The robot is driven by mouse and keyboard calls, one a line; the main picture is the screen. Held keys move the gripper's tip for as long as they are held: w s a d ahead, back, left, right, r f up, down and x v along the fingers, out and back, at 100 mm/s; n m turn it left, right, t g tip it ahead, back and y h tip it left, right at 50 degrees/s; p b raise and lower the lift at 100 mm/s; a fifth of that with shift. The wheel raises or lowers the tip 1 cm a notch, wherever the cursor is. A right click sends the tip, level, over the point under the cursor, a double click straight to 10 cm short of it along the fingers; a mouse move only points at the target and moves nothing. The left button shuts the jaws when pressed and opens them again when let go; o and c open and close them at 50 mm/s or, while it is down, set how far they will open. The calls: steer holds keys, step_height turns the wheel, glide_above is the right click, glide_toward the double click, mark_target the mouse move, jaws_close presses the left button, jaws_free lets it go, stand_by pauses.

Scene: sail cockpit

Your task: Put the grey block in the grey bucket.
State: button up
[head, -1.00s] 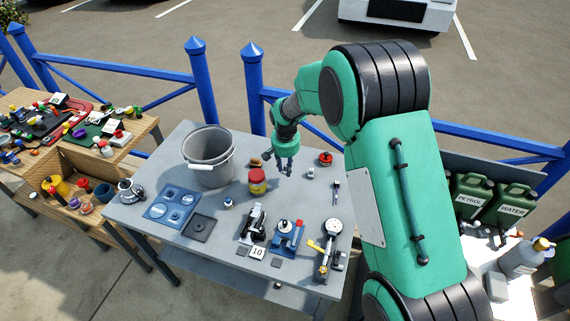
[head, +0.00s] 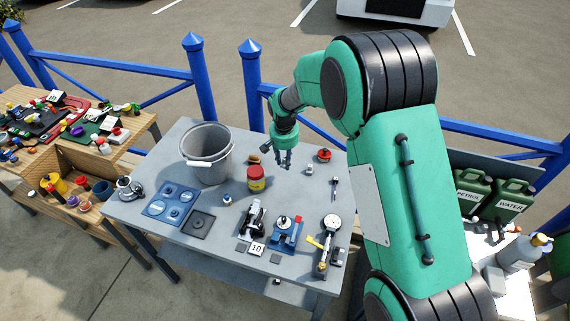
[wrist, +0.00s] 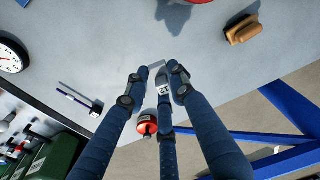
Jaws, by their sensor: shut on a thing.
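The grey bucket (head: 206,172) stands upright at the back left of the grey table in the head view, with its pale handle on the front side. My gripper (head: 286,166) is over the back right part of the table, to the right of the bucket and apart from it. In the wrist view my gripper (wrist: 159,76) has its dark blue fingers closed together on a small light grey piece, which I take for the grey block (wrist: 157,66). The fingers hide most of it. In the head view it is too small to make out.
A red jar with a yellow label (head: 256,178) stands between bucket and gripper, with a wooden brush (wrist: 243,30) behind it. A red-topped item (head: 324,155) is to the gripper's right. Gauges and tools fill the table's front. A blue railing (head: 253,90) runs behind.

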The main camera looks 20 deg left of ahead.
step_height(320, 180, up, 26)
steer(key=s+a+n+p, duration=0.1)
steer(key=s+a+p, duration=0.1)
steer(key=a+p, duration=0.9)
steer(key=s+a+n+p, duration=0.1)
steer(key=s+a+p, duration=0.2)
steer(key=a+p, duration=0.85)
steer(key=s+a+f+b, duration=0.1)
steer(key=a+f+b, duration=0.1)
steer(key=a+f, duration=0.3)
steer(key=shift+a, duration=0.65)
steer(key=shift+f, duration=0.15)
step_height(320, 180, down, 11)
steer(key=b, duration=0.2)
